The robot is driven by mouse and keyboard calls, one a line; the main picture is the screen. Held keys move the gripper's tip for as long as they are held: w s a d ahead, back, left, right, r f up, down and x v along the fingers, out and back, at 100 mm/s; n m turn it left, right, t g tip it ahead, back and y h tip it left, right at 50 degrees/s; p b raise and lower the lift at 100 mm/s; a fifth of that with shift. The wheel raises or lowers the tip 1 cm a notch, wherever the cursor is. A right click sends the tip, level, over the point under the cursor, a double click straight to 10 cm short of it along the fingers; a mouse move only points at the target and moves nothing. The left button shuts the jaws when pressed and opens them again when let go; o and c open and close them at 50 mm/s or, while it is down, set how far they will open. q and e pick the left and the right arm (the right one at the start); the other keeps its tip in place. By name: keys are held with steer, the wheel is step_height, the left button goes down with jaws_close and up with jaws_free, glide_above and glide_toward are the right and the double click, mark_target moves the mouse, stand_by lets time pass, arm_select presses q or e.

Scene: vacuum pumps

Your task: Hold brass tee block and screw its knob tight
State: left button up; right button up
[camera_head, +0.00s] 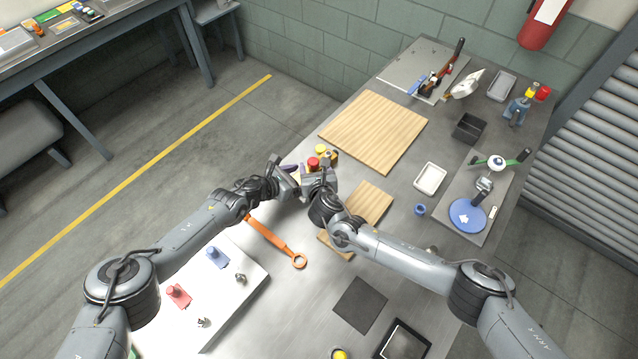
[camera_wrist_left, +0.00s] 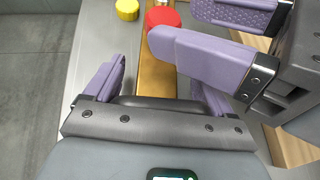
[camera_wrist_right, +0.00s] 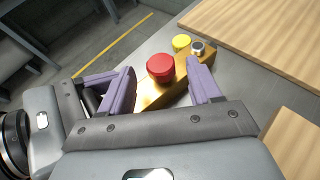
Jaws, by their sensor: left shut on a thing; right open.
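The brass tee block (camera_wrist_right: 165,91) shows in the right wrist view as a gold bar with a round red knob (camera_wrist_right: 160,67) on it. My left gripper (camera_head: 287,178) is shut on the block, which also shows between its fingers in the left wrist view (camera_wrist_left: 156,78). My right gripper (camera_wrist_right: 162,68) is open, with its purple fingers on either side of the red knob in its view. I cannot tell whether they touch it. In the head view the red knob (camera_head: 313,163) shows just beyond both grippers, which hide most of the block.
A yellow knob (camera_wrist_right: 181,42) and a silver-topped part (camera_wrist_right: 197,48) are close behind the block. Wooden boards (camera_head: 375,131) lie behind and to the right. An orange wrench (camera_head: 270,240) lies in front, near a white board (camera_head: 245,287) with small parts.

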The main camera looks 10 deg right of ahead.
steer(key=v, duration=0.9)
steer(key=shift+s, duration=0.25)
